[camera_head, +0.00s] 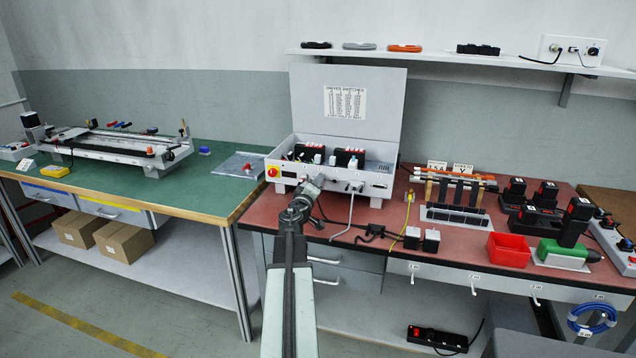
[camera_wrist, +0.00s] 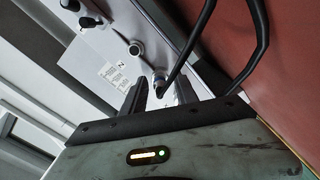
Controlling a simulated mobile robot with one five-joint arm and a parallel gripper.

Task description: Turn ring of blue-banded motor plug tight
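The grey control box (camera_head: 345,184) stands open-lidded on the red-topped bench, with cables at sockets on its front. My gripper (camera_head: 311,184) is in front of this face, left of a socket with a grey cable. In the wrist view my gripper (camera_wrist: 161,91) is open, its two dark fingers apart and pointing at the panel. A silver round plug (camera_wrist: 158,80) with a black cable sits at the panel between the fingertips; contact cannot be told. A second round connector (camera_wrist: 136,48) is further along the panel. No blue band is clear on either, and the ring's tightness cannot be seen.
Black cables (camera_wrist: 238,68) run close beside the fingers on the right. In the head view a grey cable (camera_head: 347,222) hangs down the box front. A red bin (camera_head: 508,250) and battery tools stand further right. The green bench (camera_head: 200,186) is at left.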

